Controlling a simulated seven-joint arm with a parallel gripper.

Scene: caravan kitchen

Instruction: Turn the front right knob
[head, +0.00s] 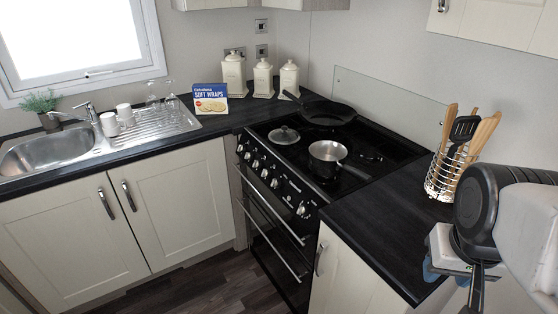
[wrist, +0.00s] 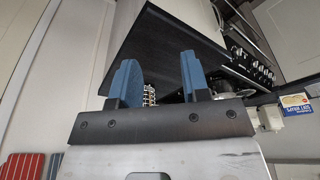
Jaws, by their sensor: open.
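The black stove (head: 262,210) has a row of silver knobs along its front panel. Several sit together toward the left, with the last of that group (head: 274,184) nearest the middle. One knob (head: 301,209) stands apart at the right end of the panel. No label readable here tells which is the front right knob. The knob row (wrist: 262,72) also shows small at the right of the wrist view. My gripper (wrist: 158,72) is open, its blue fingers apart with nothing between them. In the head view it is at the lower right, beyond the right counter, well away from the knobs, partly hidden by my arm.
A saucepan (head: 327,158), a frying pan (head: 322,112) and a lid (head: 284,135) are on the hob. A utensil holder (head: 440,182) stands on the right counter (head: 385,222). Two oven handles (head: 272,218) run below the knobs. The floor before the stove is clear.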

